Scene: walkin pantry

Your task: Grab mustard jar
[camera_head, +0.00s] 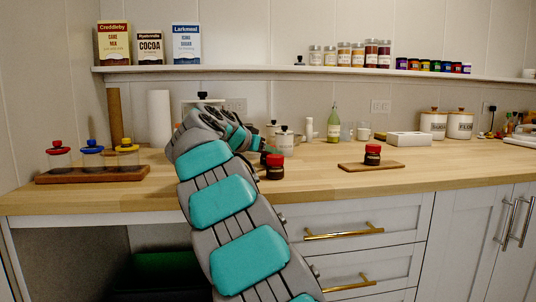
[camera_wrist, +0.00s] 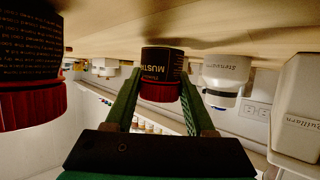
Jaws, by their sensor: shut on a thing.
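The mustard jar (camera_wrist: 162,65) has a dark label reading "MUST" and a red lid. In the wrist view, which is upside down, it sits between the two green fingers of my gripper (camera_wrist: 160,92), which is shut on it around the lid end. The jar appears to be on or close to the wooden counter. In the head view my gripper (camera_head: 270,148) is over the counter, and the jar is mostly hidden by the gripper and a nearer red-lidded jar (camera_head: 275,168). That jar also looms at the left of the wrist view (camera_wrist: 30,100).
A white canister (camera_wrist: 222,75) stands close beside the mustard jar. Another red-lidded jar (camera_head: 372,154) sits on a wooden board (camera_head: 350,166) to the right. A rack of lidded jars (camera_head: 92,174) is at the left. A shelf (camera_head: 250,70) runs above. The front right counter is clear.

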